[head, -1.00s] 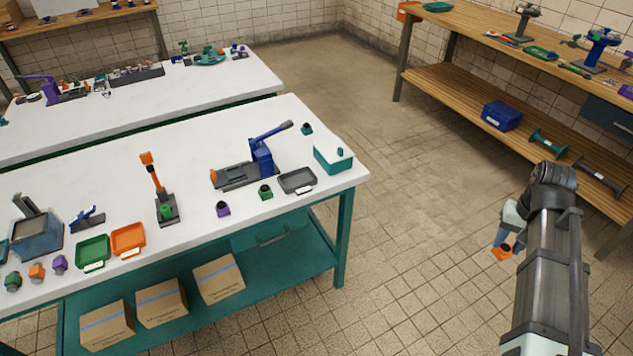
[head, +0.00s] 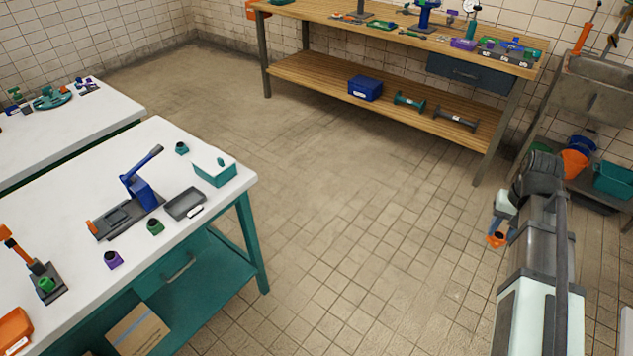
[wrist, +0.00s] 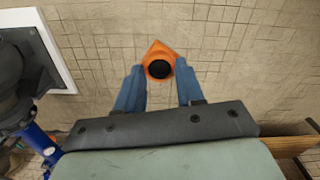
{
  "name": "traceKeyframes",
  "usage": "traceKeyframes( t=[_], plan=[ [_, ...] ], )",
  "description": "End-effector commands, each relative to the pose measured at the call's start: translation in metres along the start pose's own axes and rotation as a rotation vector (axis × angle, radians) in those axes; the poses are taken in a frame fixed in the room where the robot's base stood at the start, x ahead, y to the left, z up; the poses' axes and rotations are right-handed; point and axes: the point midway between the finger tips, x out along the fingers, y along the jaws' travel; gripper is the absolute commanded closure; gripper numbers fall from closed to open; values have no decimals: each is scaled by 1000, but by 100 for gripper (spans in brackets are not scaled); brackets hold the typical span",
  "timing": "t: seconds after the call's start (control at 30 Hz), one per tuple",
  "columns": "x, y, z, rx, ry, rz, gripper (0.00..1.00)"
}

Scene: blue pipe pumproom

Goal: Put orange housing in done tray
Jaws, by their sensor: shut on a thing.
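The orange housing (wrist: 157,50), with a dark round opening, is between the blue fingers of my gripper (wrist: 159,72) in the wrist view. My gripper is shut on it and holds it over the tiled floor. In the head view the housing (head: 495,240) hangs below my gripper (head: 498,229) at the right, away from the tables. A dark grey tray (head: 186,203) with a white label lies on the white table. An orange tray (head: 14,328) is cut off at the lower left. The labels are unreadable, so I cannot tell which is the done tray.
The white table (head: 82,200) holds a blue lever press (head: 142,190), a purple housing (head: 113,260), a green housing (head: 155,226) and a teal box (head: 214,170). A wooden bench (head: 400,48) stands at the back. Open floor (head: 330,200) lies between.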

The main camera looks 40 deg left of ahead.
Motion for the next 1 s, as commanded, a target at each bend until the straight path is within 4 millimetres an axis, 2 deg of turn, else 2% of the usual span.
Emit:
traceKeyframes(
  t=[0.1,0.43,0.77,1.0],
  plan=[
    [0,16,2,26,0,0,100],
    [1,50,6,80,-1,0,100],
    [0,13,0,21,1,0,100],
    [-2,-24,-4,-39,2,0,100]
  ],
)
